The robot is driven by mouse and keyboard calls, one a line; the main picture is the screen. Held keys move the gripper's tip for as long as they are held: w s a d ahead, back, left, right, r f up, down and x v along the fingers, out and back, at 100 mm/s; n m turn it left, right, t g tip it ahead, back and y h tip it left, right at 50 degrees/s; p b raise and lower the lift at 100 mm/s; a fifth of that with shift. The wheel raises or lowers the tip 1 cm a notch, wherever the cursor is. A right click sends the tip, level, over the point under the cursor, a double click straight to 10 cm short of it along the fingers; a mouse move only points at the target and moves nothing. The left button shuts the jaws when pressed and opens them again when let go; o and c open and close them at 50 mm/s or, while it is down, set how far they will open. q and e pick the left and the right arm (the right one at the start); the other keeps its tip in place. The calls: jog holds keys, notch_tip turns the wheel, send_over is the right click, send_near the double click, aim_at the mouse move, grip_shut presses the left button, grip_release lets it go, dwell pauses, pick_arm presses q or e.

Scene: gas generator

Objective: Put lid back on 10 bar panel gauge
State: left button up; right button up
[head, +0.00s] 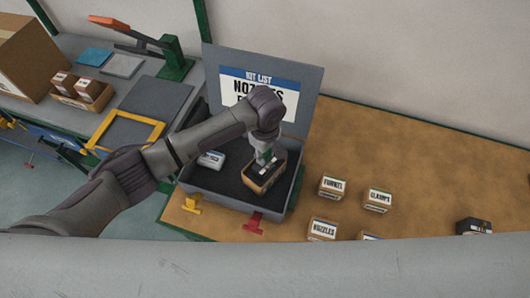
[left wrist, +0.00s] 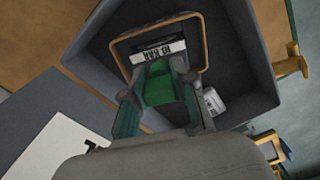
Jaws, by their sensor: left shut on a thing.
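My left gripper (head: 265,158) reaches down into the grey open case and is shut on a dark lid (left wrist: 158,52) with a white label reading "10 BAR". In the left wrist view the gripper's fingers (left wrist: 160,74) are at the lid's near edge. The lid is at the mouth of a small brown box (head: 262,184), whose rim (left wrist: 203,40) shows around it. I cannot tell whether the lid is seated or just above the box. The gauge itself is hidden. My right gripper is not in view.
The grey case (head: 228,202) has its labelled cover (head: 303,95) standing open behind. A white-labelled item (head: 211,159) lies inside it, left of the box. Small boxes marked funnel (head: 332,187), clamps (head: 378,199) and nozzles (head: 322,229) stand on the brown table (head: 420,160).

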pick_arm(q)
jog(key=shift+f+p, duration=0.15)
jog(key=shift+p, duration=0.75)
dwell(0.8)
jog(key=o, duration=1.3)
jog(key=shift+r, duration=3.5)
